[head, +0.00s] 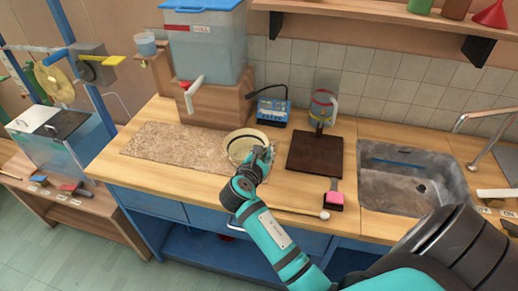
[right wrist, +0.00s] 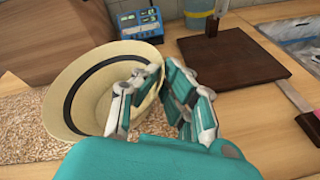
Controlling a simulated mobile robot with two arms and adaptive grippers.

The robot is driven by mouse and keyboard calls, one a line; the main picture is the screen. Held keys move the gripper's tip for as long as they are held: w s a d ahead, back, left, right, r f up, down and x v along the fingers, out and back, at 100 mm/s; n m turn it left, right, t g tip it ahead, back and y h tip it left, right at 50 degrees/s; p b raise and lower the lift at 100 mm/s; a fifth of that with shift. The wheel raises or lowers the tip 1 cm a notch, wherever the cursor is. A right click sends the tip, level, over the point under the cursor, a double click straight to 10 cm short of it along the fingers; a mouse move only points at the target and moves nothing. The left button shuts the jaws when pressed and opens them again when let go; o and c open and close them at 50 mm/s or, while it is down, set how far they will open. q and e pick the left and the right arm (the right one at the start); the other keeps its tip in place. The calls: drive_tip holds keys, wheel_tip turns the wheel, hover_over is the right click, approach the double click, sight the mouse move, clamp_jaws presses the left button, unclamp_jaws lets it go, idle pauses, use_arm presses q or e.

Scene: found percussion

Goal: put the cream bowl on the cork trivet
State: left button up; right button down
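The cream bowl (head: 238,146) has a dark band inside and is at the right end of a speckled tan mat; it also shows in the right wrist view (right wrist: 88,85). My right gripper (head: 262,156) is at the bowl's near right rim. In the right wrist view its fingers (right wrist: 161,72) close in on the rim from both sides, one inside the bowl and one outside. I cannot tell whether the bowl touches the mat. My left gripper is out of view.
The speckled mat (head: 160,145) covers the counter's left. A blue device (head: 273,111) and a jug (head: 322,107) stand behind. A pink-and-black block (head: 334,200) and a stick with a pale round end (head: 300,212) lie in front of the slab. A sink (head: 410,180) is at right.

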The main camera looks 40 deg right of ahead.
sight(262, 141)
drive_tip(key=w, duration=0.1)
drive_tip(key=w+d, duration=0.1)
drive_tip(key=w, duration=0.2)
drive_tip(key=shift+w+d+f, duration=0.25)
drive_tip(key=shift+d+f, duration=0.05)
drive_tip(key=shift+d, duration=0.1)
wheel_tip(262, 141, down, 3)
drive_tip(key=shift+f+p, duration=0.2)
drive_tip(key=shift+p, duration=0.15)
drive_tip(key=c, duration=1.5)
unclamp_jaws()
drive_tip(key=shift+s+a, duration=0.1)
drive_tip(key=b+v, duration=0.1)
drive_tip(key=v, duration=1)
drive_tip(key=shift+s+a+r, duration=0.15)
drive_tip(key=shift+s+a, duration=0.1)
drive_tip(key=shift+a, duration=0.05)
